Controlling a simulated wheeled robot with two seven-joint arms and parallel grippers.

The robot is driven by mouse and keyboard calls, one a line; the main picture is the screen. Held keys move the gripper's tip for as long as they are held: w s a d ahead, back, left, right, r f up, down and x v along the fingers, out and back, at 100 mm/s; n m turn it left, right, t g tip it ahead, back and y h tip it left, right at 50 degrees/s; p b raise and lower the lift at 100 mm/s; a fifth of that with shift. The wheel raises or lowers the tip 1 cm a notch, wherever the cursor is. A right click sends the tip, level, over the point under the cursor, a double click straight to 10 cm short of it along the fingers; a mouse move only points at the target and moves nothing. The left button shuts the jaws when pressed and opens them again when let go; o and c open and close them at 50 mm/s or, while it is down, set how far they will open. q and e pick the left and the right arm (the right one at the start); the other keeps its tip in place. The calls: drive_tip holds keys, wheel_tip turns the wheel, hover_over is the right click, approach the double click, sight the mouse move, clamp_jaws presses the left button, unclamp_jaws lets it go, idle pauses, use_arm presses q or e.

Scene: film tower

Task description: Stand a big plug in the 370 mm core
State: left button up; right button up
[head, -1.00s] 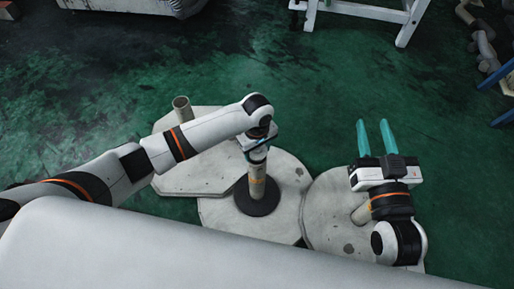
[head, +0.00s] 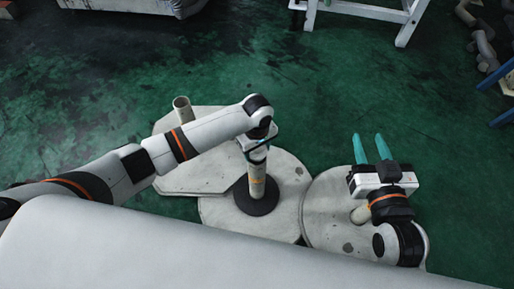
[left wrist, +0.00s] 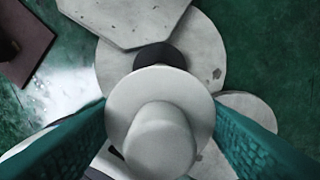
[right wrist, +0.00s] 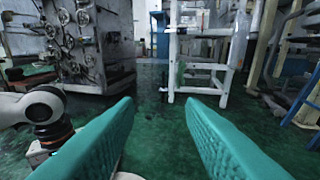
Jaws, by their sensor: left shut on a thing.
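A pale plug (left wrist: 158,140) with a wide round flange and a stubby cylinder sits between the teal fingers of my left gripper (head: 258,146), which is shut on it. An upright pale core (head: 257,172) with an orange mark stands directly below that gripper on a black round base (head: 257,204). In the left wrist view the plug hides the core, and part of the black base (left wrist: 158,52) shows past the flange. I cannot tell whether the plug touches the core's top. My right gripper (head: 369,140) is open and empty, off to the right.
The black base stands on a round pale slab (head: 217,213). A slab to the left (head: 182,180) carries another upright tube (head: 181,110). A round slab to the right (head: 322,213) carries a tube (head: 360,214) beside my right arm.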

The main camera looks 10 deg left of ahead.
drive_tip(key=shift+s+d+f+g, duration=0.1)
drive_tip(key=shift+f+g, duration=0.3)
drive_tip(key=shift+f, duration=0.05)
drive_tip(key=shift+f, duration=0.15)
use_arm(q)
drive_tip(key=shift+f, duration=0.85)
idle(0.6)
drive_tip(key=shift+r+p, duration=0.25)
drive_tip(key=shift+p, duration=0.2)
drive_tip(key=shift+r+p, duration=0.15)
drive_tip(key=shift+p, duration=0.15)
drive_tip(key=shift+r, duration=0.15)
drive_tip(key=shift+r+p, duration=0.15)
drive_tip(key=shift+p, duration=0.35)
use_arm(e)
drive_tip(key=s+d+f+g+h, duration=0.2)
drive_tip(key=s+f+g, duration=0.3)
drive_tip(key=f+g, duration=0.1)
drive_tip(key=shift+s+d+f, duration=0.25)
drive_tip(key=shift+d+f, duration=0.05)
drive_tip(key=shift+f, duration=0.2)
